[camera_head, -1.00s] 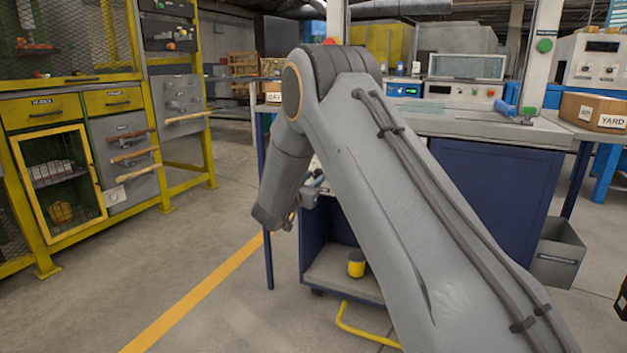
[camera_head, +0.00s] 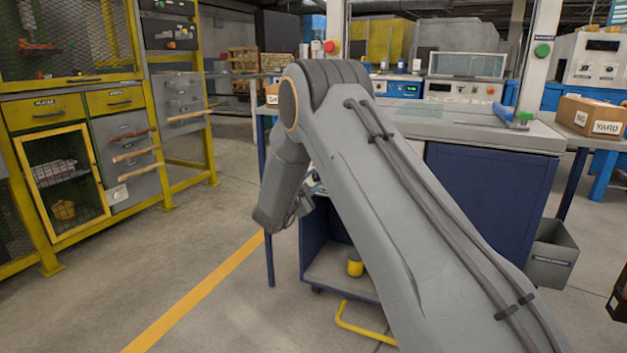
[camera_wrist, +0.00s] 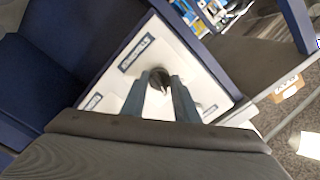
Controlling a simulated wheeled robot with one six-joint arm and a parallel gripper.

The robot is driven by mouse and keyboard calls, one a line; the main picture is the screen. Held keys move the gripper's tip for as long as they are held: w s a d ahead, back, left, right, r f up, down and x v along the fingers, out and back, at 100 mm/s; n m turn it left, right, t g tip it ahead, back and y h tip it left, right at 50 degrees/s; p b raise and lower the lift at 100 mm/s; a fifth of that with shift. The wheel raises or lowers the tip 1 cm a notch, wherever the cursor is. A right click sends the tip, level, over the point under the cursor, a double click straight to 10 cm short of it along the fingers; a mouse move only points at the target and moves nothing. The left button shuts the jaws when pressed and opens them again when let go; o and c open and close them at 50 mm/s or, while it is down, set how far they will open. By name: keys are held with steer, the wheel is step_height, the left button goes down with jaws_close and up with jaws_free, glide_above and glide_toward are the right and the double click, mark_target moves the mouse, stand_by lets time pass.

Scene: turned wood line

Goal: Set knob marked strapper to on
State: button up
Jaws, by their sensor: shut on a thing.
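In the wrist view a dark knob (camera_wrist: 158,78) stands on a white panel (camera_wrist: 133,88) set in a dark blue housing. A dark label (camera_wrist: 138,52) sits beside the knob; its lettering is too blurred to read surely. Smaller labels lie at the panel's left and right. My gripper (camera_wrist: 159,80) is shut on the knob, one finger on each side of it. The fingers and my wrist hide part of the panel, and the knob's pointer setting cannot be told. In the head view my arm hides the panel and the fingertips.
A blue bench (camera_head: 490,200) with a grey top stands behind my arm. A yellow cup-like thing (camera_head: 355,264) is on its low shelf, above a yellow bent bar (camera_head: 362,326). A grey bin (camera_head: 553,252) hangs at right. Yellow-framed cabinets (camera_head: 65,180) stand at left; floor between is clear.

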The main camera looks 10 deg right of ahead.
steer(key=shift+d+m, duration=0.1)
steer(key=shift+m, duration=1.5)
steer(key=o, duration=1.1)
steer(key=shift+c, duration=0.2)
steer(key=shift+s+a+p, duration=0.4)
steer(key=shift+s+a, duration=0.05)
steer(key=p+v, duration=0.2)
steer(key=v, duration=0.4)
steer(key=shift+s, duration=0.35)
steer(key=shift+a, duration=0.15)
